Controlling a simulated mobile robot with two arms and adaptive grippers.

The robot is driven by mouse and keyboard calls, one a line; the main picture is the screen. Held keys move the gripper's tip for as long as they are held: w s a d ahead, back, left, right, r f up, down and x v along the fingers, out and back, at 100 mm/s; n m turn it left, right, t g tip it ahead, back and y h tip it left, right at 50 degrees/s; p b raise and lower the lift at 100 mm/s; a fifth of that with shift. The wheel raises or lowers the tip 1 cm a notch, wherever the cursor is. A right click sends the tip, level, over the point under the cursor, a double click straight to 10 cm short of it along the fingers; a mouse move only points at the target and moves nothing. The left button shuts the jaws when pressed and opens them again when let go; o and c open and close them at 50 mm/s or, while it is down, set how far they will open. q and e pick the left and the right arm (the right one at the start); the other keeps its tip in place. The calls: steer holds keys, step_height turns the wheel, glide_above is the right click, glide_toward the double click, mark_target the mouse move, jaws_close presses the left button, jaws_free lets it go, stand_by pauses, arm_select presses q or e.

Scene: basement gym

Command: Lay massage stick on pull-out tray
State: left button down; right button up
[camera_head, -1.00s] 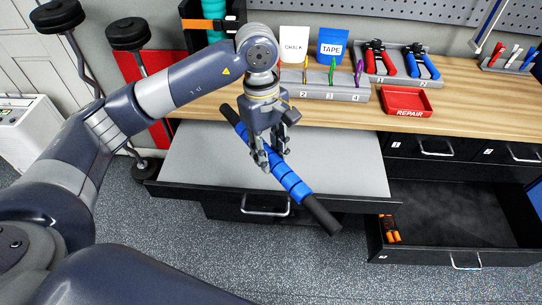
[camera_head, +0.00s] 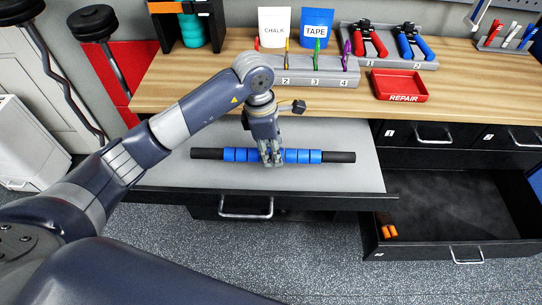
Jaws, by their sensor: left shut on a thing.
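The massage stick (camera_head: 240,155) has blue rollers and black end grips. It lies level from left to right over the grey pull-out tray (camera_head: 180,179), with both ends within the tray's outline. I cannot tell whether it touches the tray surface. My left gripper (camera_head: 272,162) points down and is shut around the stick near its middle, hiding a small part of the rollers. My right gripper is not in view.
Behind the tray is a wooden bench with a red REPAIR bin (camera_head: 400,86), a numbered grey holder (camera_head: 305,72), and CHALK and TAPE pouches. An open black drawer (camera_head: 465,210) with orange-handled items stands at right. Barbells (camera_head: 95,30) lean at left.

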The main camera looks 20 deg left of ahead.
mark_target(272, 159)
arm_select(q)
step_height(272, 159, down, 3)
steer(key=shift+f, duration=0.1)
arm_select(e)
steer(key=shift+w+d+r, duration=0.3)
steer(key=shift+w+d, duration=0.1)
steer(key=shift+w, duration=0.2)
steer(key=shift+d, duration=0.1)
arm_select(q)
steer(key=shift+f, duration=0.2)
steer(key=c, duration=1.2)
jaws_free()
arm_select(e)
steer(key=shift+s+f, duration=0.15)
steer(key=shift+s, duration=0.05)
arm_select(q)
steer(key=shift+r, duration=0.15)
steer(key=r, duration=0.4)
steer(key=a+r+b, duration=0.1)
steer(key=r, duration=0.7)
steer(key=shift+s+a, duration=0.3)
steer(key=shift+a, duration=0.05)
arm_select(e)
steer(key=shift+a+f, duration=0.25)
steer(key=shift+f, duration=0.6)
